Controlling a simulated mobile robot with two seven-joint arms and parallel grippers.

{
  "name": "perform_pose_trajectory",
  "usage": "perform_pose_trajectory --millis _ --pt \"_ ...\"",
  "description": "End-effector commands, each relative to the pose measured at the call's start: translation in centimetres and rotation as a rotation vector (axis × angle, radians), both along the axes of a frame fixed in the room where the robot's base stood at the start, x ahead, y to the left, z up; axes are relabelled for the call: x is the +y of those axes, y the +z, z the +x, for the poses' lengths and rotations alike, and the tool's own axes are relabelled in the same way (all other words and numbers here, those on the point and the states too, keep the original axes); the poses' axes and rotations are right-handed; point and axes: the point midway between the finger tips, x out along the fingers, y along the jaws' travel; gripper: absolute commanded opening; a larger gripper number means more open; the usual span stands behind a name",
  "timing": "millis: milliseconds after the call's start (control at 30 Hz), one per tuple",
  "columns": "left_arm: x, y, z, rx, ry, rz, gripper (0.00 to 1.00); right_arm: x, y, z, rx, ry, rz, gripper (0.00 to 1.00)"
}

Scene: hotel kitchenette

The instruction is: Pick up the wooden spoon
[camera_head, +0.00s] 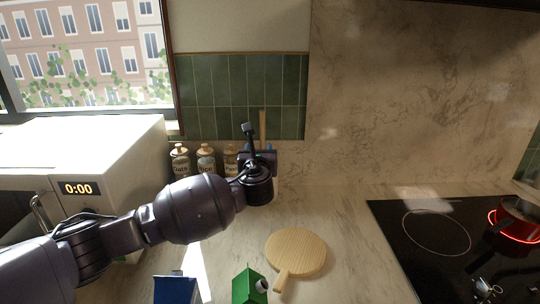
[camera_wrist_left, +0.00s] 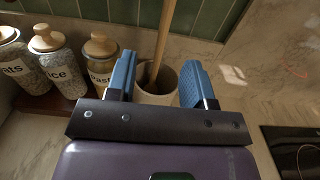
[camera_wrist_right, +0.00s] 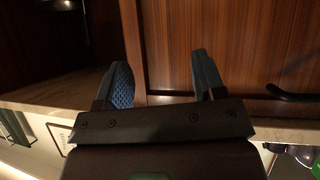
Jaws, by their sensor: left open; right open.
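The wooden spoon (camera_wrist_left: 163,42) shows as a long, thin, pale-brown handle standing upright, slightly tilted, in a cream holder (camera_wrist_left: 160,96) against the green tiles. Its lower end is hidden in the holder. In the head view the handle (camera_head: 262,124) rises behind my left gripper (camera_head: 257,148). My left gripper is open, and in the left wrist view its blue fingers (camera_wrist_left: 158,78) appear on either side of the handle and holder, with clear gaps. Whether the handle is within finger depth I cannot tell. My right gripper (camera_wrist_right: 163,78) is open and empty, facing brown wood cabinet fronts.
Several jars with wooden lids (camera_head: 206,160) stand left of the holder. A white microwave (camera_head: 90,155) is at left. A round wooden board (camera_head: 297,252), a green carton (camera_head: 248,287) and a blue carton (camera_head: 175,289) are in front. A black hob (camera_head: 455,240) holds a red pot (camera_head: 515,215).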

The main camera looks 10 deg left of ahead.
Motion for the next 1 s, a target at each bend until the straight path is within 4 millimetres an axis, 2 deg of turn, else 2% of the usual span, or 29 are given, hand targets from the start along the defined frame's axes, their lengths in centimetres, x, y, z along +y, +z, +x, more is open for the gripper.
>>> perform_pose_trajectory --millis 167,400,733,1000 --pt "0.3 -0.1 1.4 0.0 0.001 0.001 0.48 0.0 -0.3 -0.1 0.002 0.0 0.0 0.63" --pt "0.8 -0.1 4.4 -0.001 0.001 0.001 0.48 0.0 -0.8 -0.1 0.006 0.0 0.0 0.63" --pt "1.0 0.0 6.1 0.0 0.0 0.0 0.48 0.0 -1.1 -0.2 0.007 0.0 0.0 0.63" --pt "0.9 0.0 9.1 0.001 0.001 0.0 0.48 0.1 -2.0 -0.4 0.014 0.0 0.001 0.63"
